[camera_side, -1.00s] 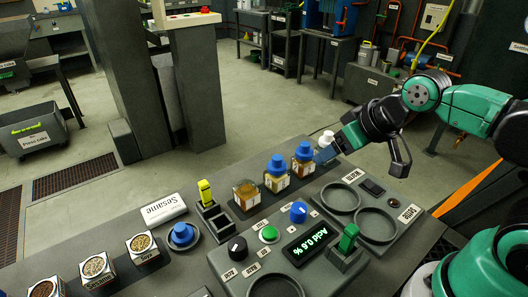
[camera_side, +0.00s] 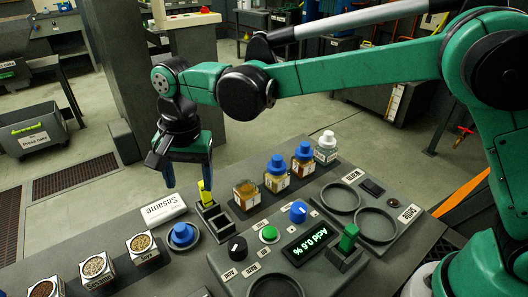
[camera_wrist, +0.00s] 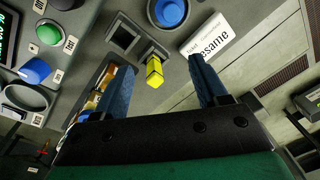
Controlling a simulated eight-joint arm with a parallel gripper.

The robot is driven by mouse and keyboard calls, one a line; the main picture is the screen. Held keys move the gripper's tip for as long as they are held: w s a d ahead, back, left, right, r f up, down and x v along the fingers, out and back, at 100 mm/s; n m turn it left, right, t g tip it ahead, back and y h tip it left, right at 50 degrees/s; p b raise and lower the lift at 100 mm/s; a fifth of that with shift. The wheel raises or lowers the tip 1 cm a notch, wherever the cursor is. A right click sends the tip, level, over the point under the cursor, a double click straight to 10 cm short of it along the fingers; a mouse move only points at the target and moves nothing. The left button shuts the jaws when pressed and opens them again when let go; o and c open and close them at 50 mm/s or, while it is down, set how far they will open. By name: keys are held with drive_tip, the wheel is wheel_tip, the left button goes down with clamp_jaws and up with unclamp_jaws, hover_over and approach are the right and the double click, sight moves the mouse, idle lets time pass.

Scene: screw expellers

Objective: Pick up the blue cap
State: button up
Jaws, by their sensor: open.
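A loose blue cap (camera_side: 183,235) sits in a round dish on the bench, left of a yellow piece in a small black holder. It also shows at the top of the wrist view (camera_wrist: 168,12). My gripper (camera_side: 187,178) is open with nothing held, above the bench's back edge behind the yellow piece. In the wrist view its blue fingers (camera_wrist: 160,85) stand wide apart, with the yellow piece (camera_wrist: 155,72) showing between them and the cap beyond. An uncapped square amber jar (camera_side: 246,192) stands right of the holder. Two bottles beside it wear blue caps (camera_side: 277,163).
A white Sesame box (camera_side: 163,210) lies behind the cap. A clear white-capped bottle (camera_side: 326,148) ends the bottle row. A blue knob (camera_side: 298,212), green button (camera_side: 269,234) and lit display (camera_side: 311,243) are on the panel. Seed boxes (camera_side: 94,268) stand at front left.

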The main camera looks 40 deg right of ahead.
sight(180, 226)
drive_tip(key=shift+m+g, duration=0.4)
drive_tip(key=shift+m, duration=0.2)
drive_tip(key=a+f, duration=0.1)
drive_tip(key=a, duration=0.1)
drive_tip(key=a+f, duration=0.1)
drive_tip(key=f, duration=0.1)
drive_tip(key=shift+s+a+f, duration=0.15)
drive_tip(key=shift+a, duration=0.2)
drive_tip(key=shift+f, duration=2.8)
clamp_jaws()
